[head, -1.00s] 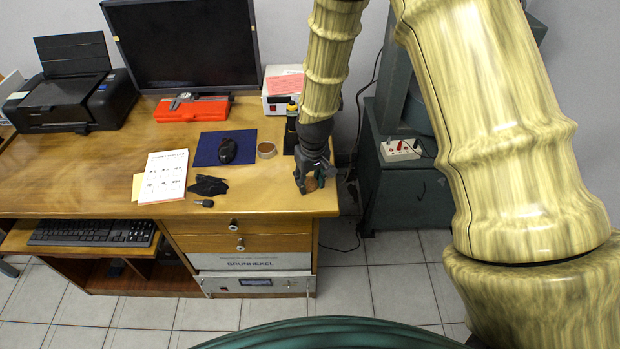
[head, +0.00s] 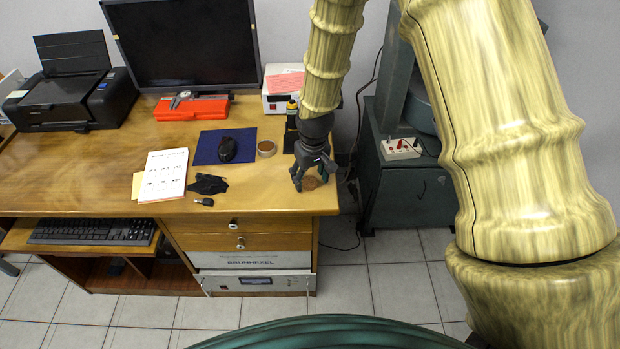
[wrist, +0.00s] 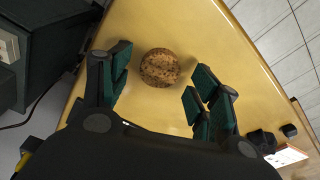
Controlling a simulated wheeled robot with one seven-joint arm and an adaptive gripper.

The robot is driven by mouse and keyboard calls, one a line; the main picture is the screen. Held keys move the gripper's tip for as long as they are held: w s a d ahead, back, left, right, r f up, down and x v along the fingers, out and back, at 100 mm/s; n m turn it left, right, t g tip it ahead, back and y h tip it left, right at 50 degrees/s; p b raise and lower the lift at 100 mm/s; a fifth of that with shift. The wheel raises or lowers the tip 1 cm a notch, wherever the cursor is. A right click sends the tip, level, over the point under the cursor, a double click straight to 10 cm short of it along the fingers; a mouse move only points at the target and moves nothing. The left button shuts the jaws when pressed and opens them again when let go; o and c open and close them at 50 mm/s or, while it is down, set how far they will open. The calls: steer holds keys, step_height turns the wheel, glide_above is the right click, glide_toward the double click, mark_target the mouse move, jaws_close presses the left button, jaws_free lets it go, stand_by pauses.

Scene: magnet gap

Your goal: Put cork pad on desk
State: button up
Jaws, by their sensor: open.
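The cork pad (wrist: 159,68) is a round, speckled brown disc lying on the desk (wrist: 200,25). In the head view the cork pad (head: 311,183) shows near the right front corner of the desk (head: 90,180), partly behind the fingers. My gripper (wrist: 155,88) is open and empty, its green-padded fingers spread on either side of the pad. The pad lies a little beyond the fingertips in the wrist view and shows clear of both. In the head view my gripper (head: 312,180) hangs just above the desk.
A screwdriver-like yellow and black item (head: 291,125) stands close left of my gripper. The desk's right edge is close.

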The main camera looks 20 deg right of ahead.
mark_target(312, 185)
step_height(312, 185, up, 11)
steer(key=s+b, duration=0.1)
steer(key=shift+s, duration=0.2)
stand_by(0.5)
